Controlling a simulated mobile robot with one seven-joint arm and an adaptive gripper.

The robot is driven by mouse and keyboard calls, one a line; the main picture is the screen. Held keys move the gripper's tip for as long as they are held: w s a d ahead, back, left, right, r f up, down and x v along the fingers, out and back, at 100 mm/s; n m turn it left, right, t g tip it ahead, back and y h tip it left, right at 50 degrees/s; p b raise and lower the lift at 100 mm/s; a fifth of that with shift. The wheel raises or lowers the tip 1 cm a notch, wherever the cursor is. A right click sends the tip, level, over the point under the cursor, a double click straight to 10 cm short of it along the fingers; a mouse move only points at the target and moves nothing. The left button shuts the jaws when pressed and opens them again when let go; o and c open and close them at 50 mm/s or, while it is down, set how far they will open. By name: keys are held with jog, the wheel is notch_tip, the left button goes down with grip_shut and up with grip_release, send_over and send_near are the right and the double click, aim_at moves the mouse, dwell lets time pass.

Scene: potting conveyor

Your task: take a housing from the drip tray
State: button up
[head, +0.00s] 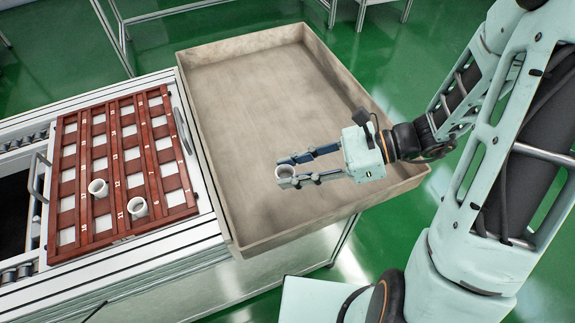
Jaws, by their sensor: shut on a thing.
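The gripper reaches in from the right, over the beige drip tray (245,215). No other housing shows in the tray. I cannot tell from this view how high the housing is above the tray floor.
The red-brown rack (107,228) has several rows of pale slots, mostly empty, and a metal handle (182,131) beside the tray. The drip tray has raised walls all round. Conveyor rollers (24,271) lie at the far left. Green floor surrounds the stand.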

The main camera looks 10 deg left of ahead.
jog(key=s+d+r+p, duration=0.2)
jog(key=s+r+p, duration=0.2)
jog(key=s, duration=0.1)
jog(key=shift+d, duration=0.35)
